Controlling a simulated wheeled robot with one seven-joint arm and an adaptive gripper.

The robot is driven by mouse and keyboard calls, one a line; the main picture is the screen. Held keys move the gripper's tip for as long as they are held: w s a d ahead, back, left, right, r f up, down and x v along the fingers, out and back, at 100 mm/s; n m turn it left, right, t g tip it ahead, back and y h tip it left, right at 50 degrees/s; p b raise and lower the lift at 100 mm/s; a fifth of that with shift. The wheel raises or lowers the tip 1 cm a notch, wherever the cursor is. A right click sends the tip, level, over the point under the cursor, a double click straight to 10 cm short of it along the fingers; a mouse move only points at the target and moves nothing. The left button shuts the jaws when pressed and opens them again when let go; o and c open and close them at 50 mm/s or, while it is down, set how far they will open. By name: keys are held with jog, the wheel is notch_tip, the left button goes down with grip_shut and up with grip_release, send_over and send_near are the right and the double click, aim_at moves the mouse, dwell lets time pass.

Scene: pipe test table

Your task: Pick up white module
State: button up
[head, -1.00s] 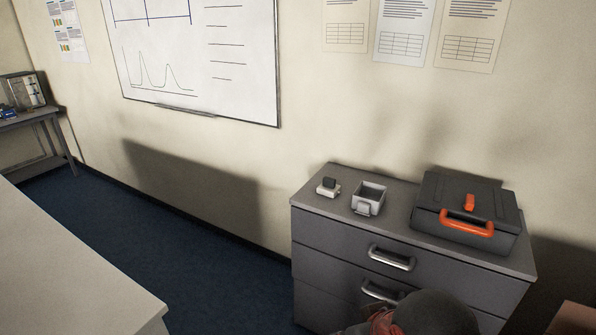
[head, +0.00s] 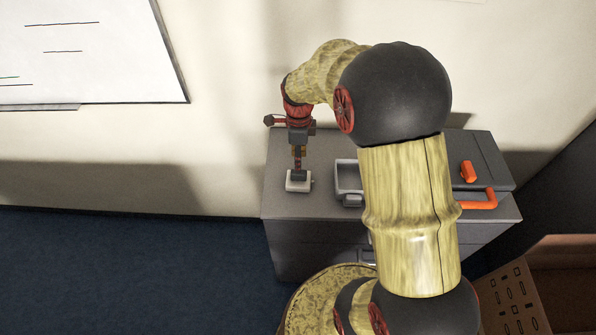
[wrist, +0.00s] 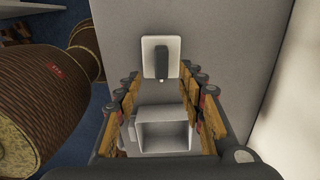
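The white module (head: 294,186) sits on the left part of the grey cabinet top (head: 279,205). It has a white base and a dark block on top. In the wrist view the white module (wrist: 148,70) lies flat, just past the fingertips. My gripper (head: 298,167) points down over the module in the head view. In the wrist view my gripper (wrist: 162,80) is open, with its two fingers well apart and nothing between the tips. I cannot tell how much height is left between the tips and the module.
A light grey open box (head: 347,172) stands right of the module; in the wrist view the box (wrist: 163,136) shows between the fingers. A dark toolbox (head: 487,150) with an orange handle stands at the right, partly behind my arm. The wall is close behind the cabinet.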

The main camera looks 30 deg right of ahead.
aim_at(299, 178)
jog(key=shift+d+f, duration=0.1)
jog(key=shift+f, duration=0.3)
jog(key=shift+s+f+m, duration=0.15)
jog(key=shift+f+m, duration=0.15)
jog(key=shift+f, duration=0.6)
jog(key=f, duration=0.5)
jog(key=shift+w+f+b, duration=0.3)
jog(key=shift+b, duration=0.05)
jog(key=shift+c, duration=1.1)
jog(key=c, duration=0.8)
